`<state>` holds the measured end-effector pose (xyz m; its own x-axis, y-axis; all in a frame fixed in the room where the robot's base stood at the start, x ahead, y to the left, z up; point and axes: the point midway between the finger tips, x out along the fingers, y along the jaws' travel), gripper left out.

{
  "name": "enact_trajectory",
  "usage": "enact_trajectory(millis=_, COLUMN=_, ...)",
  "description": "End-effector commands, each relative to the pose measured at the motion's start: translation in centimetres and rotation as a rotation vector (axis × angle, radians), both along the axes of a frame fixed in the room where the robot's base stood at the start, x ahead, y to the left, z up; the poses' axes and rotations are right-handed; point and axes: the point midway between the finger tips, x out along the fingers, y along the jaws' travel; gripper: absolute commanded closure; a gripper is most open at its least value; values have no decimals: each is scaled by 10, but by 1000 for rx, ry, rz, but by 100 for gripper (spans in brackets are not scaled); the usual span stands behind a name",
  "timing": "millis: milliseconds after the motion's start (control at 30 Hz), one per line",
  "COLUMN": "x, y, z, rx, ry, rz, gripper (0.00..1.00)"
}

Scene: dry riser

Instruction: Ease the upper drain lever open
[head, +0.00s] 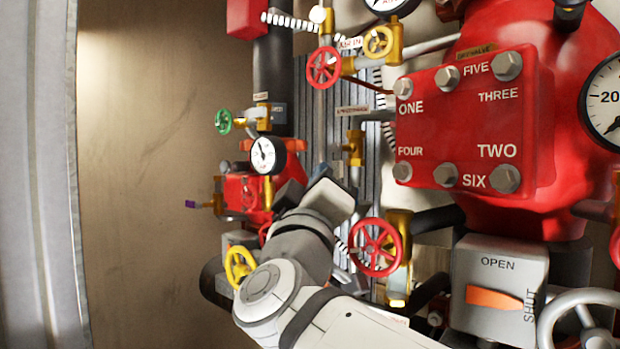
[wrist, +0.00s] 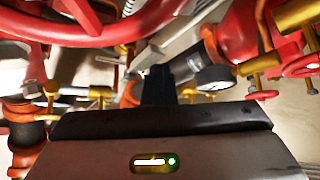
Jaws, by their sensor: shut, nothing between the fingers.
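No readable label marks the upper drain lever, so I cannot tell for sure which part it is. A small brass valve with a purple-tipped lever (head: 190,204) sticks out left of the red housing in the head view. Another brass valve (head: 352,148) sits on the pipework right of the small gauge. My gripper (wrist: 158,84) shows in the wrist view as dark fingers, closed together and empty, pointing into the pipework. In the head view my wrist is in front of the lower pipes and hides the fingertips. I see no clear contact with a lever.
A small gauge (head: 268,155) is close by, with red handwheels (head: 376,248) and (head: 323,68), a green one (head: 223,121) and a yellow one (head: 239,267). A large red bolted cover (head: 470,125) stands right. The tan wall (head: 150,150) at left is clear.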

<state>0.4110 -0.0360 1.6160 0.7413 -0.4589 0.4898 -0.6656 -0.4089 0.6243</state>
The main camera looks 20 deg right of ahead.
Motion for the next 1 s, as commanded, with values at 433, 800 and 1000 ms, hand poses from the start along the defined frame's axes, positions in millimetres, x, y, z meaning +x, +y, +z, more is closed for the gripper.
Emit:
enact_trajectory(millis=433, x=8, y=3, z=-2, rx=4, ry=3, rz=-10, gripper=100)
enact_trajectory(millis=800, x=-4, y=28, z=-3, rx=2, ry=-2, rz=-13, gripper=100)
enact_trajectory(millis=1000, x=-33, y=40, z=-3, rx=0, ry=-1, rz=-12, gripper=100)
